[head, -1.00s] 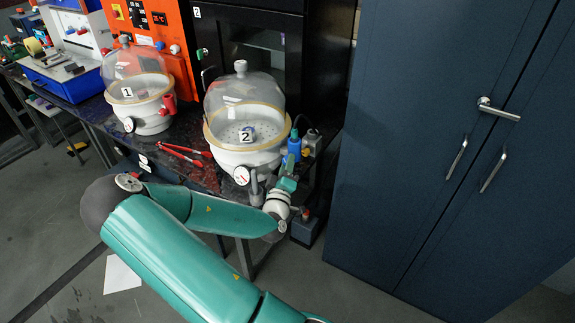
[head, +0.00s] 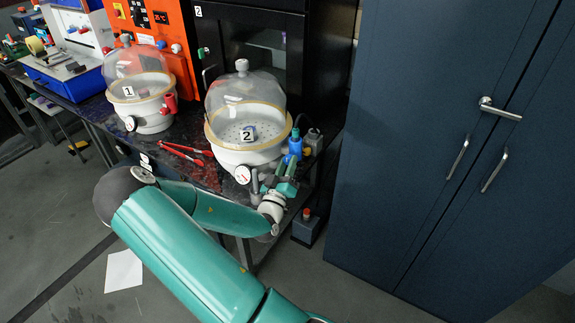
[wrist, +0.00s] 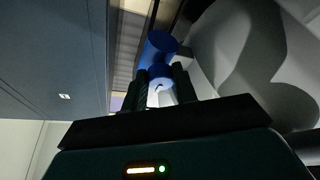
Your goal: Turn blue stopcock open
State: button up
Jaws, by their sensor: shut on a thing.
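The blue stopcock (head: 295,143) is on the right side of the white base of bell jar 2 (head: 247,150). In the wrist view the blue stopcock (wrist: 158,47) shows as a rounded blue body with a blue part low between the fingers. My gripper (head: 291,168) reaches it from the front, below and right of the jar. In the wrist view my gripper (wrist: 160,78) has its two dark fingers on either side of the blue part, shut on it. The fingers hide some of the stopcock, and I cannot tell how far it is turned.
A round gauge (head: 243,174) sits close left of my gripper on the jar base. Red tongs (head: 184,152) lie on the dark bench, and bell jar 1 (head: 140,95) with a red stopcock (head: 170,103) stands left. A blue cabinet (head: 410,150) stands right.

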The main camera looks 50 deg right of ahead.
jog(key=shift+w, duration=0.1)
jog(key=o, duration=1)
jog(key=shift+c, duration=0.2)
jog(key=v, duration=1.4)
jog(key=shift+r, duration=0.15)
